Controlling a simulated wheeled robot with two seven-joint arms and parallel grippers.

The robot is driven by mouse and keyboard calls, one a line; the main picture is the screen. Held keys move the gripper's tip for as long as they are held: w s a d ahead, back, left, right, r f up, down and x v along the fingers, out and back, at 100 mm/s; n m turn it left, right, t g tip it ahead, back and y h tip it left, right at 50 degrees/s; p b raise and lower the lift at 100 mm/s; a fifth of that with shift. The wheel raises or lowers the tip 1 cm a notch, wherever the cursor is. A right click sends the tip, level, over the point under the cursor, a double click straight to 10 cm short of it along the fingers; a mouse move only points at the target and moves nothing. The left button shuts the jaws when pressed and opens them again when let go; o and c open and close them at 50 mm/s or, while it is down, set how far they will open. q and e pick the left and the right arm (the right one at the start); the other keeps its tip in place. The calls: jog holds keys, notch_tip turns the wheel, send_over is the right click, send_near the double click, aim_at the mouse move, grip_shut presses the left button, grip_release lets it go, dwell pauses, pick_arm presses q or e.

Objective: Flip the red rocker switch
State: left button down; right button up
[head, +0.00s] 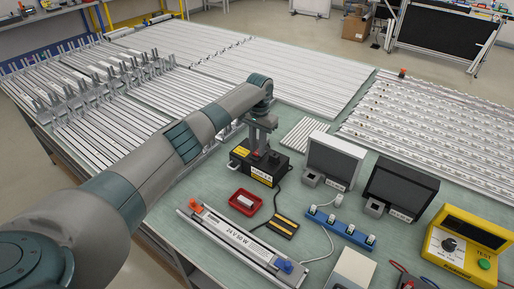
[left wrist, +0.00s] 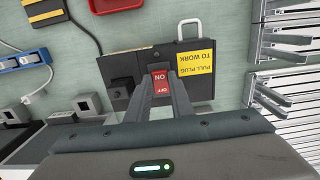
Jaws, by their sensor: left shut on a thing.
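A black switch box (head: 252,168) with yellow labels stands on the green bench in the middle of the head view. Its red rocker switch (left wrist: 161,80), marked ON and OFF, shows in the left wrist view; the gripper hides it in the head view. My left gripper (left wrist: 162,76) points down at the box, with its two fingers on either side of the rocker, shut on it. The label on the box (left wrist: 194,62) reads "PULL PLUG TO WORK". My right gripper is in neither view.
A red tray (head: 245,202) with a white piece lies in front of the box. A long light fixture (head: 240,247) lies nearer, a black-and-yellow block (head: 282,226) beside it. Two screen units (head: 334,161) stand at right. Metal strips fill the bench behind.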

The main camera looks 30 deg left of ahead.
pick_arm(q)
jog(key=shift+r, duration=0.1)
jog(key=c, duration=1.7)
grip_release()
jog(key=shift+o, duration=0.7)
jog(key=shift+w, duration=0.1)
jog(key=shift+r, duration=0.45)
notch_tip(320, 180, up, 16)
jog(key=b, duration=0.4)
jog(key=shift+w+r+b, duration=0.2)
jog(key=shift+w+b, duration=0.1)
jog(key=shift+f, duration=0.1)
